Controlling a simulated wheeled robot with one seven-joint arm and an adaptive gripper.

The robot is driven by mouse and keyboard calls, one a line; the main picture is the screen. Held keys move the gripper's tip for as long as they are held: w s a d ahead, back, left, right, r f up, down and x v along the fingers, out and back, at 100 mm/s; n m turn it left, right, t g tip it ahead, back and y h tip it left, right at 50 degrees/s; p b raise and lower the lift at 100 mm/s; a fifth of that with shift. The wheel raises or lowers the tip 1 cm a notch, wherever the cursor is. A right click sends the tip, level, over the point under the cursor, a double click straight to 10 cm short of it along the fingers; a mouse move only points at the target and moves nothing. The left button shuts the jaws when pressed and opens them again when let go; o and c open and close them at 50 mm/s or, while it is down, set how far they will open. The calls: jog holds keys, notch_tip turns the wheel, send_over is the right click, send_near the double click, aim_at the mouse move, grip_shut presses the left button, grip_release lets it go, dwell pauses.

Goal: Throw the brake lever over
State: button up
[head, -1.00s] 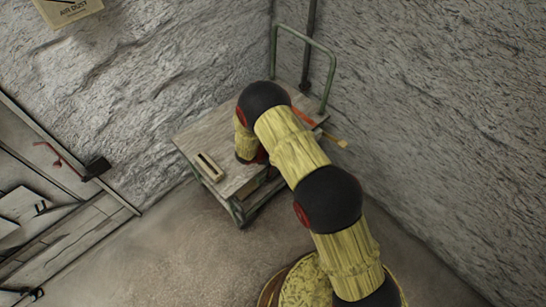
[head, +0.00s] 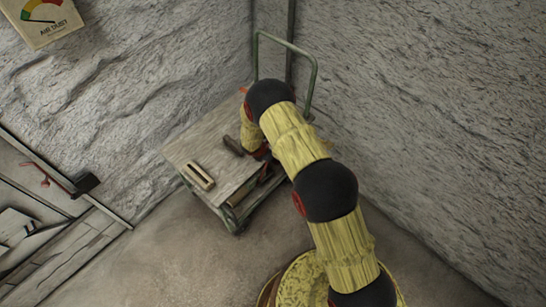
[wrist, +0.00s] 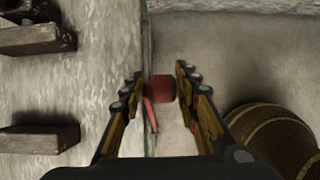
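The brake lever shows in the wrist view as a red, rounded grip (wrist: 161,88) with a thin red strip beside it, at the edge of the cart's wooden top. My gripper (wrist: 159,75) is open, its fingertips on either side of the red grip with gaps visible; I cannot tell if either touches. In the head view my forearm and wrist hide the lever at the cart's right side. The cart (head: 192,146) has a grey plank top and a green frame, and stands in the corner of the walls.
A gauge panel (head: 42,20) hangs upper left. Bare floor (head: 160,230) lies in front.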

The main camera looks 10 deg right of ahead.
jog(key=o, duration=0.3)
jog(key=shift+s+d+f, duration=0.35)
jog(key=shift+d, duration=0.05)
jog(key=shift+o, duration=0.2)
jog(key=shift+w+a+r, duration=0.1)
jog(key=shift+w, duration=0.05)
jog(key=shift+a+r, duration=0.1)
jog(key=shift+a+r, duration=0.2)
jog(key=shift+r, duration=0.25)
jog(key=v, duration=1.1)
